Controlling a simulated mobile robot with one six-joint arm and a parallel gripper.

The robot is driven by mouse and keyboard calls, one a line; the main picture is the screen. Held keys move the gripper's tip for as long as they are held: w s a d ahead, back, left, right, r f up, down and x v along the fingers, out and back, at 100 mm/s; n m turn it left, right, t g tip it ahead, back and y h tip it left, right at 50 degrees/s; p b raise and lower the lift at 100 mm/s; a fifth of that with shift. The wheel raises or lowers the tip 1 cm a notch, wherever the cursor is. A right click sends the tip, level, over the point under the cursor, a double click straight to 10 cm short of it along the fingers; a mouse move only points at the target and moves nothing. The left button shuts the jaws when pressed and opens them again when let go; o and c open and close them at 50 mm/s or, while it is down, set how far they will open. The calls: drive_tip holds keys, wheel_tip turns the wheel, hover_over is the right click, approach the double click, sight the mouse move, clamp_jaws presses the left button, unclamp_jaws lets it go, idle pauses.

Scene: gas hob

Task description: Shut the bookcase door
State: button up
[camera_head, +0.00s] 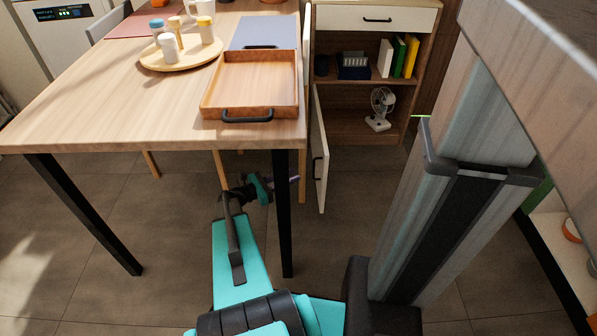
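The bookcase (366,139) stands at the back, right of the table. Its white lower door (321,185) stands open, swung out toward me and seen almost edge-on, with a dark handle (317,168) on its left face. The lower compartment is exposed. My gripper (283,183) is low, beneath the table's right end and left of the door, apart from it in the picture. The table leg partly hides it, so I cannot tell whether its fingers are open or shut.
The wooden table (100,95) overhangs my arm, with a black leg (283,225) close by. On it are a handled tray (252,85) and a round plate (181,60) of shakers. The bookcase holds a small fan (380,106) and books (398,57). Floor right of the door is clear.

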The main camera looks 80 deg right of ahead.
drive_tip(key=shift+p+v, duration=0.55)
drive_tip(key=shift+v, duration=1.95)
drive_tip(key=shift+c, duration=0.5)
